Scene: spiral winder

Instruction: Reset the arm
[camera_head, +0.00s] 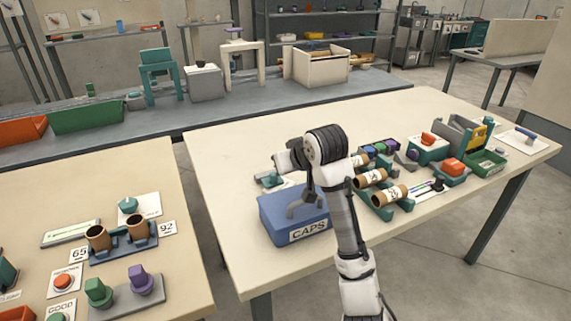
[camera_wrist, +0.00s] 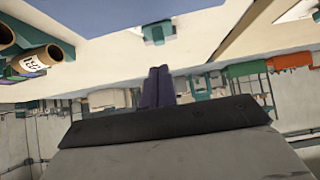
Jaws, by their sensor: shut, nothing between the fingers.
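My arm rises from the bottom of the head view and bends over the middle table. My gripper hangs above the blue box labelled CAPS (camera_head: 291,217), with its tips hidden or hard to make out there. In the wrist view the two dark fingers of my gripper (camera_wrist: 158,72) are together, shut with nothing between them. The wrist camera looks across the room, which appears upside down.
Cardboard tubes (camera_head: 390,194) lie in a teal rack right of my arm. Red-button boxes (camera_head: 427,146) and a green tray (camera_head: 485,162) stand farther right. A second table (camera_head: 185,200) at left holds tube stands and buttons. The middle table's far left (camera_head: 225,150) is clear.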

